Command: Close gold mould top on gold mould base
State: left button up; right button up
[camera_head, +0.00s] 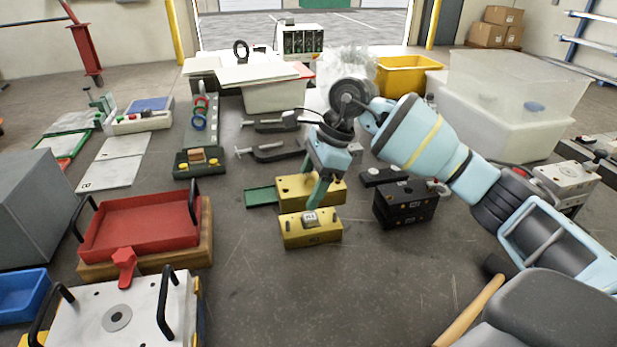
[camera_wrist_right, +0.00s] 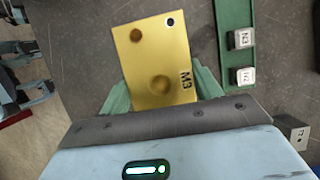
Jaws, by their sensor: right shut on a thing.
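My right gripper (camera_head: 314,192) points down at the gold blocks in the middle of the floor. In the wrist view, the right gripper (camera_wrist_right: 162,88) has its green fingers on both sides of a gold mould piece (camera_wrist_right: 155,50) marked M3, with round recesses and a dark hole. In the head view, the farther gold block (camera_head: 290,190) lies behind and around the fingers. I cannot tell for certain which block is the held one. My left gripper is not in view.
A green strip (camera_head: 261,196) lies left of the farther gold block. A black mould block (camera_head: 405,208) stands to the right. A red tray (camera_head: 140,225) and a white plate with handles (camera_head: 110,320) are at the left. The floor in front is clear.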

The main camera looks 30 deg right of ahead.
aim_at(305, 218)
jog(key=shift+f+b, duration=0.35)
jog(key=shift+f, duration=0.55)
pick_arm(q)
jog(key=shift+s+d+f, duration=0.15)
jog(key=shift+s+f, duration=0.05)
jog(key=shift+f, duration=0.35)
pick_arm(e)
jog(key=shift+f, duration=0.2)
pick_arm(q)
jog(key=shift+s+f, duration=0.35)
pick_arm(e)
jog(key=shift+f, duration=0.7)
pick_arm(q)
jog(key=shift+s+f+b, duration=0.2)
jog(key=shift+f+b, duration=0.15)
jog(key=shift+b, duration=0.2)
pick_arm(e)
jog(key=shift+f, duration=0.85)
dwell(0.4)
jog(key=o, duration=1.7)
jog(key=shift+s+f, duration=0.1)
jog(key=shift+f, duration=0.1)
